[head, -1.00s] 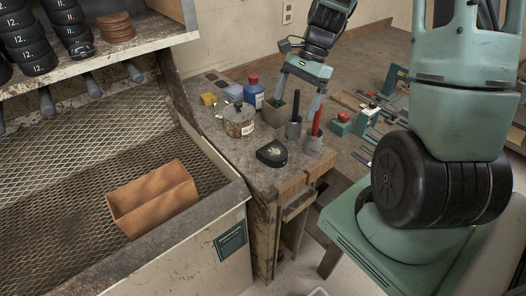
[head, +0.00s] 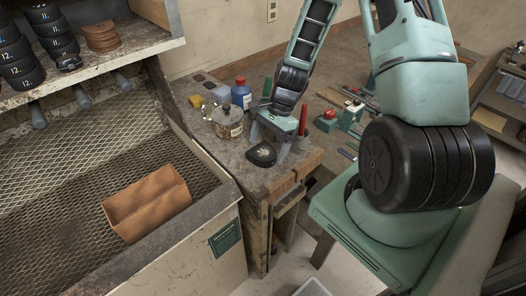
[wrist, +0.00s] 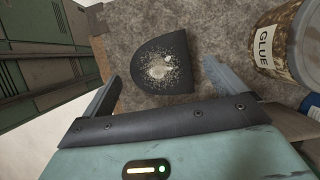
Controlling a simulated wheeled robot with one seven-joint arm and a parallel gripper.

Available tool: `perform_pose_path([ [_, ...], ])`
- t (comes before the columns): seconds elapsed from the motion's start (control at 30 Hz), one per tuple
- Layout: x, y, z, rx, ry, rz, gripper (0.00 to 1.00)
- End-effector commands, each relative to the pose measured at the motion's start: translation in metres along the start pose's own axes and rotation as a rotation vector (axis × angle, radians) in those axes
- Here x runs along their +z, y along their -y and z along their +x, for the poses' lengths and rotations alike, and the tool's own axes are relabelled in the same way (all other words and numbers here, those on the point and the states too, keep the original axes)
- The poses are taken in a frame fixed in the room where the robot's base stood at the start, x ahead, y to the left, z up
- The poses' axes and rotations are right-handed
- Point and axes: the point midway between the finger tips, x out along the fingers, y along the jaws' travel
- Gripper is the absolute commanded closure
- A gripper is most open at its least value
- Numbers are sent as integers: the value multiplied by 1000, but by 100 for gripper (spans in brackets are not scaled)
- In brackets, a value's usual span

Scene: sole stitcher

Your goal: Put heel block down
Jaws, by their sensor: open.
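The heel block (head: 262,155) is a black, D-shaped piece with pale, worn specks on top. It lies flat on the grey workbench top (head: 238,165) near its front edge. In the wrist view the heel block (wrist: 150,62) shows between and just beyond the two fingers. My gripper (head: 268,142) is open and empty above and right behind the block. In the wrist view my gripper (wrist: 160,88) has a finger on either side, with gaps between them and the block. I cannot tell how high the fingertips are.
The glue tin (head: 228,123) stands close by, at the right in the wrist view (wrist: 285,45). A blue bottle (head: 241,96) with a red cap is behind it. A brown leather piece (head: 146,204) lies in the mesh tray at left. The bench drops off in front.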

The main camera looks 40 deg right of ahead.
Motion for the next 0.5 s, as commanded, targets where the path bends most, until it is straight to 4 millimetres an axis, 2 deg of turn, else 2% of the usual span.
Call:
perform_pose_path([
  [0.2, 1, 0, 18, 2, 0, -1, 4],
  [0.47, 0, 0, 21, 1, -1, -1, 4],
  [0.5, 0, 0, 21, 1, -1, -1, 12],
])
